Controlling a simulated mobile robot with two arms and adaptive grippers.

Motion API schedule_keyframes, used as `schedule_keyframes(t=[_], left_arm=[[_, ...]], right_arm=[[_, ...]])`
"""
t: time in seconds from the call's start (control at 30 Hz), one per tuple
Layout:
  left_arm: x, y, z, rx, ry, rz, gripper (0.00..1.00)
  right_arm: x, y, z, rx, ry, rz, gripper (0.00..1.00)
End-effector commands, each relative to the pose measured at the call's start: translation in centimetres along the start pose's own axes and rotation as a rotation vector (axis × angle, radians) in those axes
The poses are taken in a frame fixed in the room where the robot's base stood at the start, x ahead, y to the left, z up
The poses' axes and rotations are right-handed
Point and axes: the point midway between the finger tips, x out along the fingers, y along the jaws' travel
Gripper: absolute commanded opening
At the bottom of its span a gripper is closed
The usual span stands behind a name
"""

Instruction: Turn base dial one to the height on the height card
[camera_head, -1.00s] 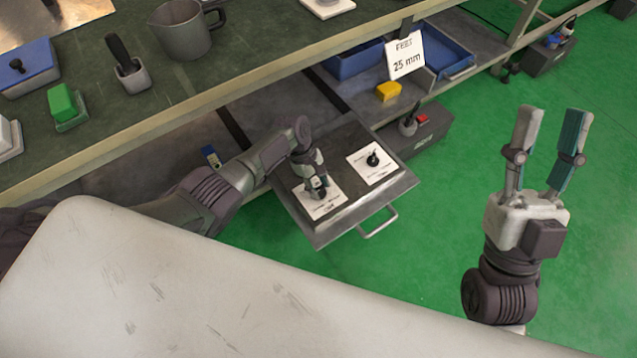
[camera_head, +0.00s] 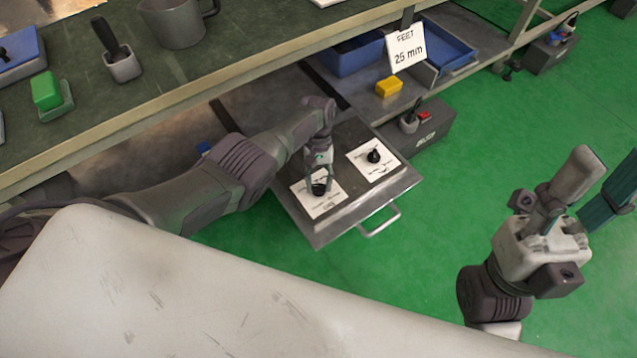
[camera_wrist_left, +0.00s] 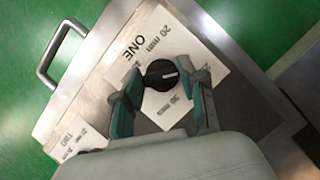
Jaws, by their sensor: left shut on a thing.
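Base dial one is a black knob (camera_head: 319,188) on a white card in the metal drawer (camera_head: 335,226). In the left wrist view the knob (camera_wrist_left: 160,76) sits on the card marked ONE, with 20 mm and 30 mm labels. Its white mark points right, between those two labels. My left gripper (camera_head: 319,180) is shut on the knob, with a finger on each side of it in the wrist view (camera_wrist_left: 162,88). The height card (camera_head: 406,48) reads FEET 25 mm. My right gripper (camera_head: 592,182) is open and empty over the green floor.
A second black dial (camera_head: 374,156) sits on its own card beside dial one; the card marked TWO (camera_wrist_left: 78,141) shows in the wrist view. The drawer handle (camera_head: 380,221) sticks out in front. A yellow block (camera_head: 389,87) and blue bin (camera_head: 449,58) are behind.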

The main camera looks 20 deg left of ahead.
Motion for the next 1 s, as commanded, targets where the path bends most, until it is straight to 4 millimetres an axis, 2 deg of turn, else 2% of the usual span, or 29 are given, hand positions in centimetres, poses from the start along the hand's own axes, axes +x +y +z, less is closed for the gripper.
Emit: schedule_keyframes(t=[0.03, 0.4, 0.97, 1.0], left_arm=[[0.50, 0.01, -0.01, 0.030, -0.001, -0.013, 0.07], [0.50, 0.01, 0.05, 0.175, -0.002, -0.073, 0.06], [0.51, 0.01, 0.10, 0.198, -0.003, -0.082, 0.06], [0.51, 0.01, 0.10, 0.198, -0.003, -0.082, 0.48]], right_arm=[[-0.35, 0.00, 0.08, 0.000, 0.000, 0.000, 0.41], [-0.50, 0.00, 0.26, 0.000, 0.004, -0.004, 0.41], [-0.15, 0.01, 0.18, -0.002, 0.014, -0.006, 0.41], [-0.14, 0.01, 0.17, -0.002, 0.015, -0.006, 0.41]])
